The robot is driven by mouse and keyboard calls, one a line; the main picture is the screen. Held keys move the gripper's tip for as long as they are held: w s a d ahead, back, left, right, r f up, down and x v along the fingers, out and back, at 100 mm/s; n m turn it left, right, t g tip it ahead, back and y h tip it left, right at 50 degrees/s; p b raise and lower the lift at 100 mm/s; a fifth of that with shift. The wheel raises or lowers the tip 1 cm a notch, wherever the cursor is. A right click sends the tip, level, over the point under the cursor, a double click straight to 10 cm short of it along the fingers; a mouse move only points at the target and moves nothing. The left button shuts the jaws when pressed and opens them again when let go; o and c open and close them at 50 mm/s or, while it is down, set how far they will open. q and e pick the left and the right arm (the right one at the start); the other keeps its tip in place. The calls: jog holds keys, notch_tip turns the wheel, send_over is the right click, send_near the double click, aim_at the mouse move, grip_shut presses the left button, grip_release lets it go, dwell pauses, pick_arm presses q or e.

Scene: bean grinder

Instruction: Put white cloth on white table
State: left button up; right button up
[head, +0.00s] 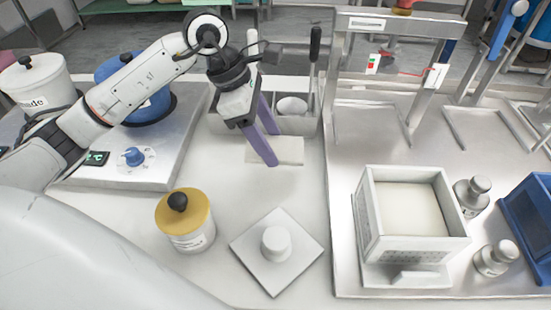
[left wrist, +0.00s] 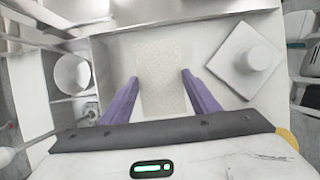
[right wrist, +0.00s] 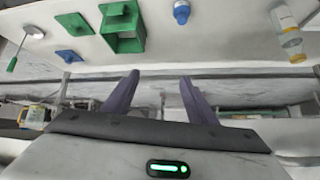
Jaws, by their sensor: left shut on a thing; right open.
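The white cloth (head: 290,151) is a flat, pale rectangle at the white table (head: 225,160), just in front of a grey divided box. In the left wrist view the cloth (left wrist: 160,72) shows a fine texture and spans the space between the fingers. My left gripper (head: 274,148) points down with its purple fingers, one at each side of the cloth, and is shut on it. Whether the cloth touches the table is hard to tell. My right gripper (right wrist: 160,77) is open and empty in the right wrist view, away from the cloth; it is outside the head view.
The box (head: 225,122) holding a white cup (head: 292,106) stands behind the cloth. A yellow-lidded jar (head: 187,225) and a white square lid (head: 277,275) with a knob stand in front. A white container (head: 370,215) stands at the right. Bare table lies between them.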

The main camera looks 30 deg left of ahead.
aim_at(270, 171)
pick_arm(q)
jog(key=shift+f, duration=3.3)
jog(key=o, duration=1)
jog(key=v, duration=1.2)
jog(key=shift+r, duration=0.2)
